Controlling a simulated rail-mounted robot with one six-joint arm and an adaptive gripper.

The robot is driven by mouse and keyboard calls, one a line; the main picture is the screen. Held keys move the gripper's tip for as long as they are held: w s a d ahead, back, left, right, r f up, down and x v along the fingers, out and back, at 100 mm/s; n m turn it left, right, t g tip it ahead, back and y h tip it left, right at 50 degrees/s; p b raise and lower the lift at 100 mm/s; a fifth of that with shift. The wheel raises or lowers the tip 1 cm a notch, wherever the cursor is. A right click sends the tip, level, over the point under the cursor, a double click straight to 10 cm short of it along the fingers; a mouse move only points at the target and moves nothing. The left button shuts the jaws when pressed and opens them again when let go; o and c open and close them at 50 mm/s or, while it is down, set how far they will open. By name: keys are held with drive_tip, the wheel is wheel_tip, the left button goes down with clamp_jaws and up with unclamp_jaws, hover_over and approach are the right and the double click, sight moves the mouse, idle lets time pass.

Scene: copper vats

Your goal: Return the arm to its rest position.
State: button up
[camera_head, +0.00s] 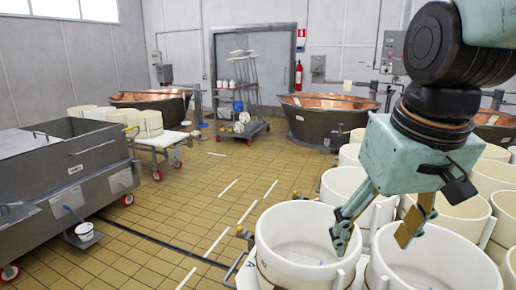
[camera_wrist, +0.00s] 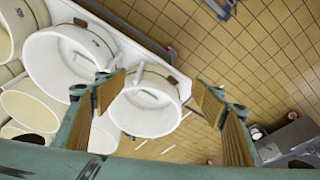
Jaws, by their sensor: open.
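My gripper (camera_head: 374,226) hangs from my arm on the right of the head view, fingers pointing down and spread apart. Nothing is between the fingers. It is above or in front of white round tubs; a near tub (camera_head: 302,243) is to its left and another tub (camera_head: 432,262) is below it. In the wrist view my gripper (camera_wrist: 162,100) shows two wood-toned finger pads wide apart. A white tub (camera_wrist: 145,108) lies in view between them, at a depth I cannot tell. Another white tub (camera_wrist: 68,58) is to the left.
Several white tubs crowd the right side around my arm. Copper vats (camera_head: 322,118) and (camera_head: 150,102) stand at the back with a wheeled rack (camera_head: 240,128) between them. A steel tank (camera_head: 70,165) on wheels is at left. The tiled floor (camera_head: 190,200) in the middle is largely clear.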

drive_tip(key=s, duration=1.4)
drive_tip(key=shift+d+m+t, duration=0.15)
drive_tip(key=shift+m+t, duration=0.25)
